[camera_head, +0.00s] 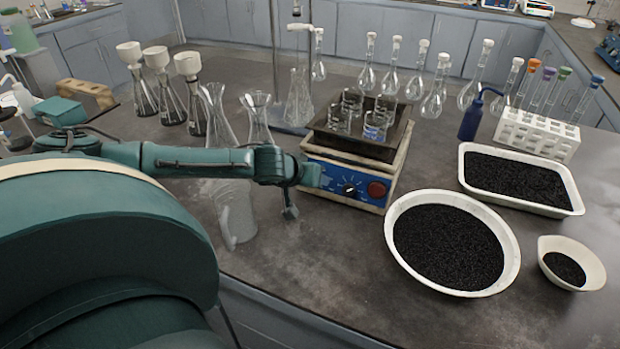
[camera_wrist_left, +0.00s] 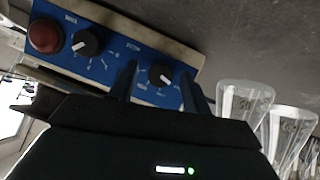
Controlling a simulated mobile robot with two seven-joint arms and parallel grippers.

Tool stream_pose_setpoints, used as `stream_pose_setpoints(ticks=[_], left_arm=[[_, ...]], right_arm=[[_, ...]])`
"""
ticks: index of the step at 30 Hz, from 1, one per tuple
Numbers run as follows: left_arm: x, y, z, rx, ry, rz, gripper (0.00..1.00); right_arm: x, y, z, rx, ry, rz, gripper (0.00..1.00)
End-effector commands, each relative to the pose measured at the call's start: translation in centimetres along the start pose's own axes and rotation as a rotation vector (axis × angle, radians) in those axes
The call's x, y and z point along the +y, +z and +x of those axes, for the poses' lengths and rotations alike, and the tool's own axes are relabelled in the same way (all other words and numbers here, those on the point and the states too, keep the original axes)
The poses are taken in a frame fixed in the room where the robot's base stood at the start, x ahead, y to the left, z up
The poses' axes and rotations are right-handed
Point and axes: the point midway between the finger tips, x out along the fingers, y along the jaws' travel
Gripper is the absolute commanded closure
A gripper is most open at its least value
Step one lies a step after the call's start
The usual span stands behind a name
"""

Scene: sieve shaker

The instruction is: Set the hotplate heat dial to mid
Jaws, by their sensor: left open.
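The hotplate (camera_head: 345,170) stands on the bench with a blue front panel. The panel carries a red button (camera_head: 377,190) and a black dial (camera_head: 349,189) with a white pointer; both also show in the left wrist view, the button (camera_wrist_left: 45,36) and this dial (camera_wrist_left: 86,42). The wrist view shows a second black dial (camera_wrist_left: 161,74), hidden behind my gripper in the head view. My left gripper (camera_wrist_left: 160,82) is open, its fingers on either side of this second dial; contact cannot be told. It also shows in the head view (camera_head: 306,182). The dial labels are too small to read surely.
Beakers (camera_head: 352,100) stand on the hotplate. Glass flasks (camera_head: 258,122) and a clear jug (camera_head: 235,212) stand close to my left arm. A white bowl (camera_head: 400,262) of black grains is right of the hotplate, with a tray (camera_head: 465,172) behind. The front bench is clear.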

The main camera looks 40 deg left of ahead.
Motion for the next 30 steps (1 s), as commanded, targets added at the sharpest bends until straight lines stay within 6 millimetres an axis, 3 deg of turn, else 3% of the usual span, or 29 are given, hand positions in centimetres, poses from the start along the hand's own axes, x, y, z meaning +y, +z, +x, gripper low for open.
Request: stream_pose_setpoints(ticks=[16, 30], left_arm=[[0.0, 0.0, 0.0, 0.0, 0.0, -0.001, 0.95], [0.2, -0.2, -0.3, -0.006, -0.044, 0.101, 0.96]], right_arm=[[0.1, 0.0, 0.0, 0.0, 0.001, -0.003, 0.64], [0.2, -1.3, -0.9, -0.009, 0.005, -0.037, 0.64]])
